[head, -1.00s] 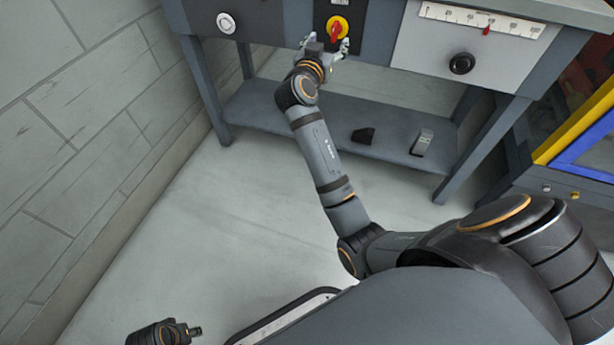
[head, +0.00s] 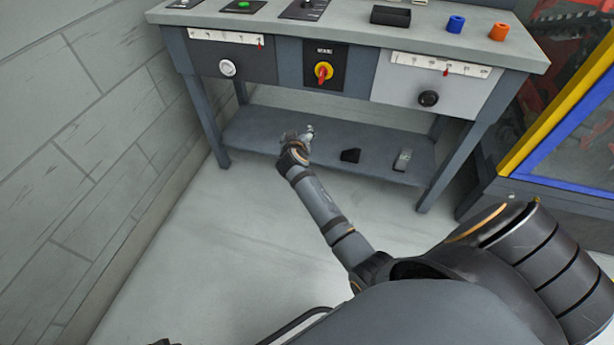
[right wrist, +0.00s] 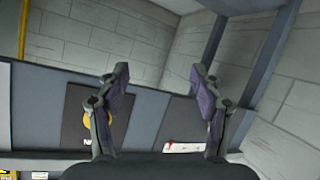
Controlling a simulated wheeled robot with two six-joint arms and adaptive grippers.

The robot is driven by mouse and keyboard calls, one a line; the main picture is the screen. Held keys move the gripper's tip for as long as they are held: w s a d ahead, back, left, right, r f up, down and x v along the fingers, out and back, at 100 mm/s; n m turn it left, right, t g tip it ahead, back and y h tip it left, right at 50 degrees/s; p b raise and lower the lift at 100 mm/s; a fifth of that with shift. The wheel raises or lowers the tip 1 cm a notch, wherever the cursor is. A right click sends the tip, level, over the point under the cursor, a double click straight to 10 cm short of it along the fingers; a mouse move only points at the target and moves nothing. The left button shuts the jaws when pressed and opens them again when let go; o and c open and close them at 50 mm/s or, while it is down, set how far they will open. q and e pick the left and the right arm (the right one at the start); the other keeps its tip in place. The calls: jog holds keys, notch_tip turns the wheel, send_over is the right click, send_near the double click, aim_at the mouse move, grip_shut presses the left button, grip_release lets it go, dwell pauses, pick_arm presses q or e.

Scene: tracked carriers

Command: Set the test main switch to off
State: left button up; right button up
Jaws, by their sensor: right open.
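The main switch (head: 323,72) has a red handle on a yellow disc, set in a black panel at the middle of the bench front. Its handle looks close to upright; its label is too small to read. My right gripper (head: 303,135) is open and empty, below and in front of the switch, clear of it. In the right wrist view, the two fingers (right wrist: 160,100) stand wide apart with nothing between them. The yellow disc (right wrist: 87,117) shows there partly behind the left finger. Only a dark sliver, perhaps of my left arm, shows at the bottom edge.
Drawer-like panels with a white knob (head: 227,68) and a black knob (head: 428,98) flank the switch. The bench top (head: 350,27) holds a black tray, a blue and an orange cylinder. A lower shelf (head: 250,130) lies behind my gripper. A yellow-and-blue framed case (head: 560,120) stands right.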

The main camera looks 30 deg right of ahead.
pick_arm(q)
notch_tip(320, 180, up, 11)
jog(key=p, duration=0.9)
jog(key=shift+f, duration=0.15)
pick_arm(e)
jog(key=s+a+f+n+g+y, duration=0.2)
jog(key=s+a+f+g+y, duration=0.1)
jog(key=s+f, duration=0.8)
jog(key=shift+a+f+n, duration=0.15)
jog(key=shift+f+n, duration=0.25)
jog(key=shift+f, duration=0.4)
